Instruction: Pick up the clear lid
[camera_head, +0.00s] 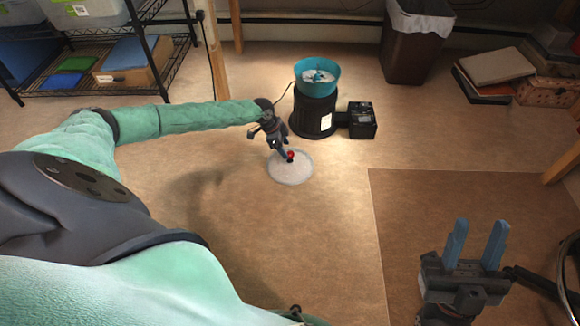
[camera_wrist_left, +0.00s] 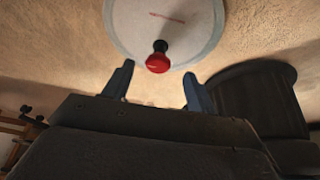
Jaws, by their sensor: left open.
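The clear lid (camera_head: 291,172) is a round, see-through disc with a red knob on a dark stem. It lies on the brown floor in the middle of the head view. In the left wrist view the lid (camera_wrist_left: 192,38) is at the top, with its red knob just beyond the fingertips. My left gripper (camera_wrist_left: 158,82) is open, with its two blue fingers apart and the knob in line with the gap between them. In the head view my left gripper (camera_head: 279,147) is over the lid and partly hides it. My right gripper (camera_head: 476,242) is open and empty at the lower right.
A black cylindrical machine (camera_head: 313,115) with a teal bowl (camera_head: 317,76) stands close behind the lid. A black box (camera_head: 362,121) is attached to its right. A wire shelf (camera_head: 100,50) is at the back left, a bin (camera_head: 412,50) at the back right.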

